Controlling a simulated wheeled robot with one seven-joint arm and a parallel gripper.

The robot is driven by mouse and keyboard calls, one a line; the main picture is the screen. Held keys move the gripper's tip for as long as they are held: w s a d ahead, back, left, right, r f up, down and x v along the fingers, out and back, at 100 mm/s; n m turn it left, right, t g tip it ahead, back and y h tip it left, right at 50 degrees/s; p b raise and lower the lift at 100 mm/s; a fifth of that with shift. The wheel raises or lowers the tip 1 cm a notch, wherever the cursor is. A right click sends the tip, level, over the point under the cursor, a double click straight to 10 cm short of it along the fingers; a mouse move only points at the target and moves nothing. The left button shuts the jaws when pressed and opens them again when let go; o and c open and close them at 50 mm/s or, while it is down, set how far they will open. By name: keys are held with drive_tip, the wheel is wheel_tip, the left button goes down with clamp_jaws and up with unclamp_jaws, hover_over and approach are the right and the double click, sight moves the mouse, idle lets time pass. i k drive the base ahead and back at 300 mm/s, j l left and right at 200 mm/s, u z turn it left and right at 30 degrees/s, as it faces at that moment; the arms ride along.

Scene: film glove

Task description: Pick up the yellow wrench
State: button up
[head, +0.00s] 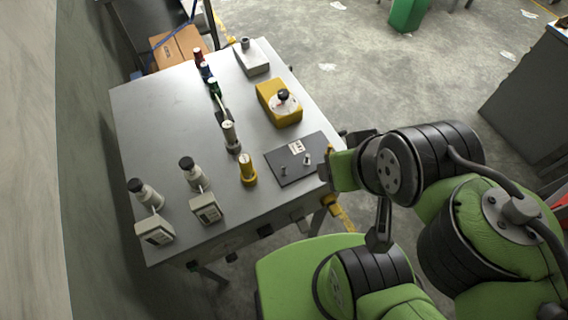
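No shape in the head view reads clearly as a wrench. A short upright yellow piece (247,170) with a round top stands near the front of the grey table (150,110). Another yellow piece (341,214) shows low beside the table's front right corner, partly hidden; I cannot tell what it is. My green and black arm fills the lower right and reaches the table's right edge. I cannot make out my gripper's fingers.
A yellow box with a black knob (280,103), a dark plate (297,160) and a grey block (251,58) are on the right side. Two pale devices (206,208) (154,231) stand at the front left. Several small cylinders form a row between. The table's back left is clear.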

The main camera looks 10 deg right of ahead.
sight(244, 161)
drive_tip(key=j+u, duration=0.25)
drive_tip(key=u, duration=0.15)
drive_tip(key=j+u, duration=0.2)
drive_tip(key=u, duration=0.15)
drive_tip(key=i+j+u, duration=0.1)
drive_tip(key=u, duration=0.3)
drive_tip(key=i+j+u, duration=0.15)
drive_tip(key=u, duration=0.2)
drive_tip(key=j, duration=0.1)
